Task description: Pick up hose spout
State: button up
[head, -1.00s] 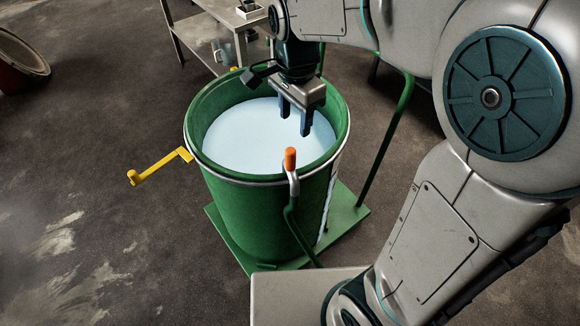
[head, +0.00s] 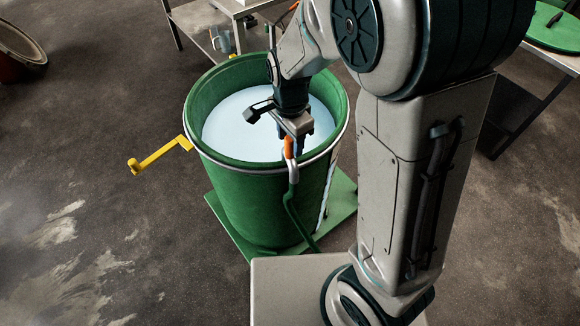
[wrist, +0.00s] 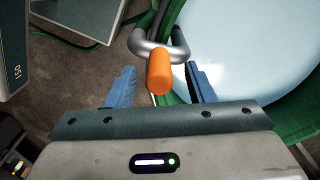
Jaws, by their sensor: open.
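The hose spout (head: 289,147) has an orange tip and a grey metal curved neck, and it hangs at the near rim of the green drum (head: 245,200). A green hose runs down from it along the drum's outside. In the wrist view, the spout's orange tip (wrist: 160,72) lies between the two blue fingers of my gripper (wrist: 162,80), with gaps on both sides. My gripper (head: 302,142) is open and empty, pointing down just behind the orange tip in the head view. Its fingertips are partly hidden there.
The drum holds pale liquid (head: 235,125). A yellow crank (head: 155,158) sticks out at its left. A table (head: 215,25) stands behind the drum, and another table with a green lid (head: 555,28) is at the far right. Floor to the left is open.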

jog(key=shift+f, duration=0.9)
jog(key=shift+c, duration=0.3)
grip_shut()
jog(key=shift+r, duration=0.1)
dwell(0.4)
